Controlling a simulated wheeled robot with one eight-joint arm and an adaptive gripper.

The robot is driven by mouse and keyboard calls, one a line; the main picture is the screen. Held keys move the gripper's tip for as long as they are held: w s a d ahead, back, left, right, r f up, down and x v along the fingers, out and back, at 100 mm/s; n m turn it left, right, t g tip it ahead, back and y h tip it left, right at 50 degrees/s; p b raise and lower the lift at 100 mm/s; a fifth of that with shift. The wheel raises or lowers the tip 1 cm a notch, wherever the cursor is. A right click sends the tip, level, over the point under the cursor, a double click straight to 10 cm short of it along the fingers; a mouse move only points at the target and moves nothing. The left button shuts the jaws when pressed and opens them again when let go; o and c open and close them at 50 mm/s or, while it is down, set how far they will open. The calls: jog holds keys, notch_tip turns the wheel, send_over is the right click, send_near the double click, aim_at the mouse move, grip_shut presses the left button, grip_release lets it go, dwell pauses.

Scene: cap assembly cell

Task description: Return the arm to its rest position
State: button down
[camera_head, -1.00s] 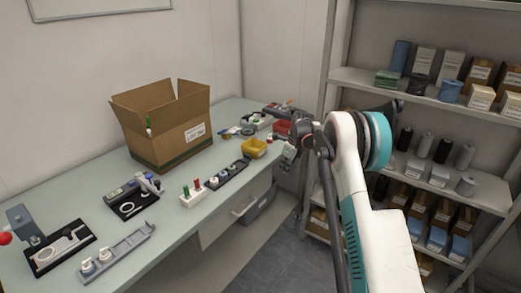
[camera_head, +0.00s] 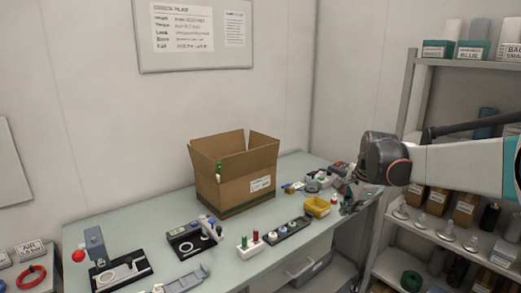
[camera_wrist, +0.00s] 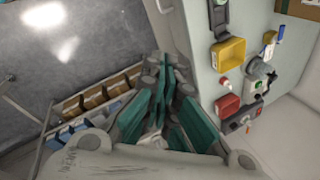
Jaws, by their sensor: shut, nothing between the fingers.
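My gripper (camera_head: 350,202) hangs at the right end of the workbench (camera_head: 235,272) in the head view, small and partly dark against the bench edge. In the wrist view my gripper (camera_wrist: 168,70) shows its teal-padded fingers closed together with no object between them. The fingers point past the bench edge, with floor and shelving to their left and the bench top to their right. My arm reaches in from the right side of the head view, at about shelf height.
An open cardboard box (camera_head: 235,170) stands at the back. Shelving (camera_head: 416,85) stands behind my arm at the right.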

jog(key=s+a+r+n, duration=0.2)
jog(key=s+n, duration=0.1)
jog(key=s, duration=0.3)
jog(key=s+a+r+n+t, duration=0.1)
jog(key=s+n, duration=0.2)
jog(key=s, duration=0.3)
jog(key=s+a+r+n, duration=0.2)
jog(key=s+n, duration=0.1)
jog(key=s, duration=0.4)
jog(key=s+a+f+n+t, duration=0.1)
jog(key=s+f+n, duration=0.2)
jog(key=s, duration=0.4)
jog(key=s+f+n+t, duration=0.1)
jog(key=s+f+n, duration=0.2)
jog(key=s, duration=0.4)
jog(key=shift+a+n+h, duration=0.35)
jog(key=shift+n+h, duration=0.05)
jog(key=shift+n, duration=0.5)
